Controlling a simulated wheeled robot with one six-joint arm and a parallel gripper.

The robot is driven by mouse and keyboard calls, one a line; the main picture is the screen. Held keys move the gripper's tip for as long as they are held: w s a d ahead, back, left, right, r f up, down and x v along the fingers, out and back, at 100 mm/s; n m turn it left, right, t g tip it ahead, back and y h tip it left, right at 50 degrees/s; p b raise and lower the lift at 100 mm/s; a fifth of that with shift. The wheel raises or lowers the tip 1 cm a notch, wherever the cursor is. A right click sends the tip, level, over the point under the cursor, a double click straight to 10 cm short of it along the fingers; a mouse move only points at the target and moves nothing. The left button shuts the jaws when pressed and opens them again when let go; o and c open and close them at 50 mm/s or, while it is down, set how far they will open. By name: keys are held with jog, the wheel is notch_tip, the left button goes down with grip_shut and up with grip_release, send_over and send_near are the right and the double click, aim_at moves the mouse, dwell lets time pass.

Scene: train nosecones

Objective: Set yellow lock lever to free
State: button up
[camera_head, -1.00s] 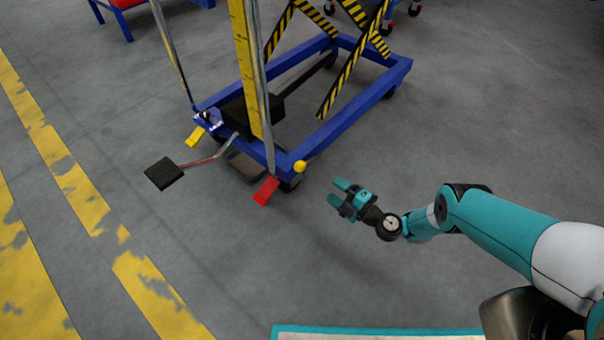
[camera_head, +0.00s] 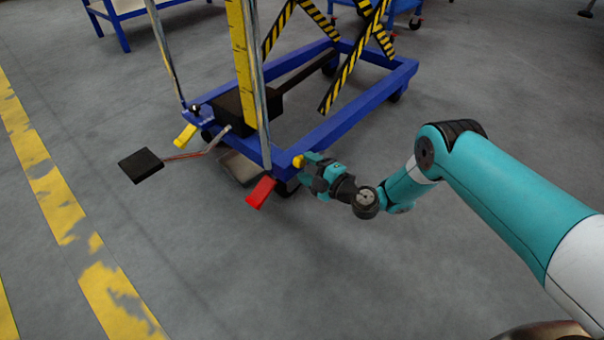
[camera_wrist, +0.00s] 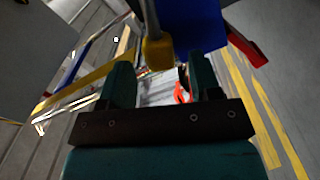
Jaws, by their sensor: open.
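A yellow pedal-like lever (camera_head: 186,135) juts from the left front corner of the blue lift cart (camera_head: 345,122), tilted downward. A yellow knob (camera_head: 298,161) sits at the cart's right front corner. My gripper (camera_head: 313,163) is open, right beside this knob. In the wrist view a yellow knob (camera_wrist: 158,52) on a grey rod appears between and just beyond the fingertips (camera_wrist: 160,70). I cannot tell whether the fingers touch it. The left lever is well away from my gripper. Which yellow part is the lock lever is not clear from the frames.
A red pedal (camera_head: 261,192) sticks out below the right front corner, close to my gripper; it also shows in the wrist view (camera_wrist: 246,50). A black foot pedal (camera_head: 141,165) extends left. Open grey floor lies in front.

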jog(key=shift+b+x, duration=0.4)
jog(key=shift+x, duration=0.9)
grip_shut()
